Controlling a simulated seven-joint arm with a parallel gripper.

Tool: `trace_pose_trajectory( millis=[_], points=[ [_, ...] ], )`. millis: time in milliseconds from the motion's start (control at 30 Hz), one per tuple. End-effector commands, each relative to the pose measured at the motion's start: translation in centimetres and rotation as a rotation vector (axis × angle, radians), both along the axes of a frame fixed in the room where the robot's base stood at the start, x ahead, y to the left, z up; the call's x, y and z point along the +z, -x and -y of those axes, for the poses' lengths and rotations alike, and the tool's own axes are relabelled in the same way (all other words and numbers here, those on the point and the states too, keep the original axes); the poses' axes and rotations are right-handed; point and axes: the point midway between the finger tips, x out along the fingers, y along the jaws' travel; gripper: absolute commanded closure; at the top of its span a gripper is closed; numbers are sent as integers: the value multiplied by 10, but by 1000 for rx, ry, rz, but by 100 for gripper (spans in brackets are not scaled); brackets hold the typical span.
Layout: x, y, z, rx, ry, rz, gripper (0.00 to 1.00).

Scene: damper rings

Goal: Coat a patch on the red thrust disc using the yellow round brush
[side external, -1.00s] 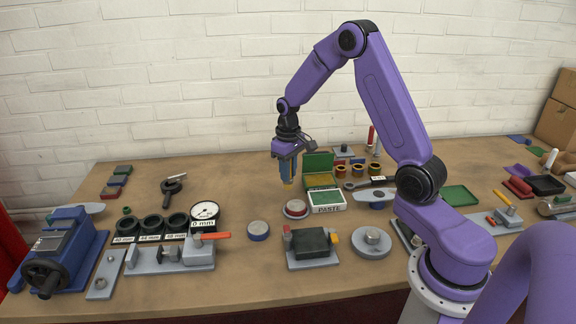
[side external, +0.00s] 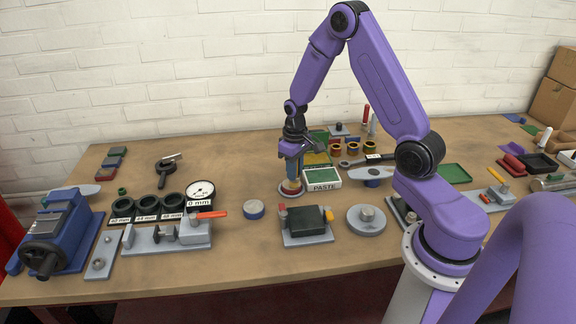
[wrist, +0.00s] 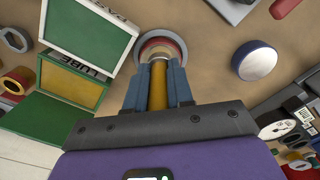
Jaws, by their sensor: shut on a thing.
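I cannot see any coat on the disc.
The white PASTE box (side external: 322,179) with green inside stands close right of the disc. A blue disc with a white top (side external: 253,209) lies left. A dark block fixture (side external: 305,222) stands in front.

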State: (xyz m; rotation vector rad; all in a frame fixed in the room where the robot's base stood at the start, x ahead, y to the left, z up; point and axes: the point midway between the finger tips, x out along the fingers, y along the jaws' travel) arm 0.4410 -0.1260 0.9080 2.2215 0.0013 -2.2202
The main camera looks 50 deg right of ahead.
Motion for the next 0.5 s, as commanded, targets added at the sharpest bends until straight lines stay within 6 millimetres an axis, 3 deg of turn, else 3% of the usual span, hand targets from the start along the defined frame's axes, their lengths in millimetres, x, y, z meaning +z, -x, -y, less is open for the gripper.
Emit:
trace_pose_trajectory(
  millis=[233,500],
  points=[
    [0,21,0,0,0,-1,100],
    [0,1,0,1,0,1,100]
  ],
)
